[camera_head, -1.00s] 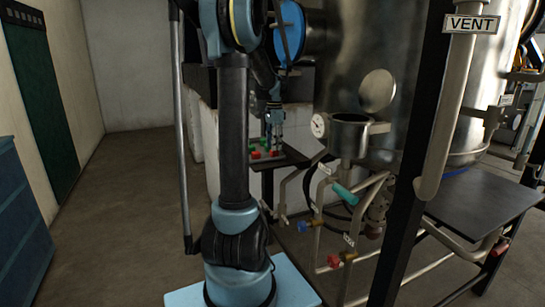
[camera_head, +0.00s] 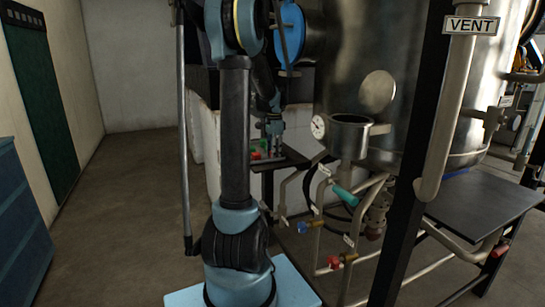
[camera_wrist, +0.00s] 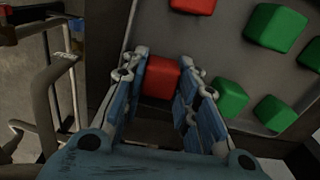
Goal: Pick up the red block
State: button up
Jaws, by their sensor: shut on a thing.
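My gripper (camera_wrist: 168,100) is shut on a red block (camera_wrist: 162,78), which sits between its two blue finger pads in the wrist view. Whether the block touches the surface under it I cannot tell. In the head view my gripper (camera_head: 273,143) is low over the small dark tray table (camera_head: 283,163), and the held block is hard to make out there. A second red block (camera_wrist: 194,5) lies at the top edge of the wrist view.
Several green blocks, such as this large green block (camera_wrist: 275,27) and this nearer green block (camera_wrist: 229,96), lie right of the fingers. Pipes (camera_wrist: 52,75) run close on the left. A metal tank (camera_head: 350,70) stands right of the arm.

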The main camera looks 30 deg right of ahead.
jog(key=shift+r, duration=0.1)
notch_tip(320, 180, up, 4)
jog(key=shift+s+f, duration=0.15)
jog(key=shift+f, duration=0.05)
jog(key=s+a, duration=0.1)
jog(key=s, duration=1.6)
jog(key=shift+s+f, duration=0.15)
jog(key=shift+s, duration=0.2)
